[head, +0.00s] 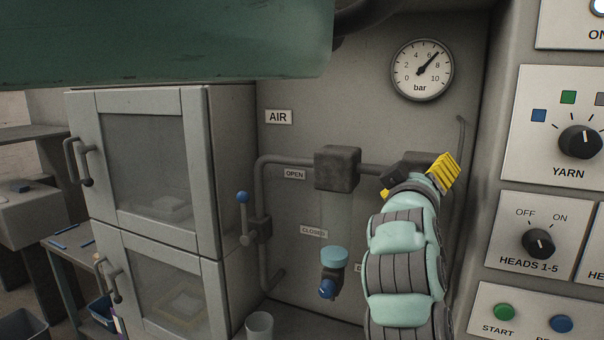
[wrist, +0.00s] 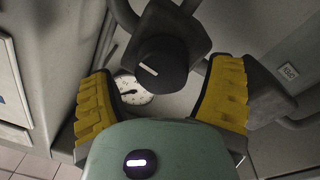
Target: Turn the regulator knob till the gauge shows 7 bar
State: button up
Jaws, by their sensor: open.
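The round white gauge (head: 422,82) is on the back panel at upper right in the head view. Its needle points between 6 and 8, at roughly 6.5 bar. It also shows partly behind the knob in the wrist view (wrist: 133,98). The black regulator knob (wrist: 168,72) has a white mark on its face. My gripper (wrist: 165,78) is open, its yellow fingers on either side of the knob with gaps visible; I see no contact. In the head view my gripper (head: 420,178) hides the knob and covers part of the dark regulator body (head: 417,158).
A dark block (head: 337,168) on the grey pipe is left of my gripper. A blue-tipped valve lever (head: 242,205) stands by the glazed cabinet (head: 150,165). Below is a blue-capped fitting (head: 333,256). Switch panels (head: 545,230) flank my arm on the right.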

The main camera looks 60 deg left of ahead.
jog(key=shift+a+r, duration=0.1)
jog(key=shift+r, duration=4.6)
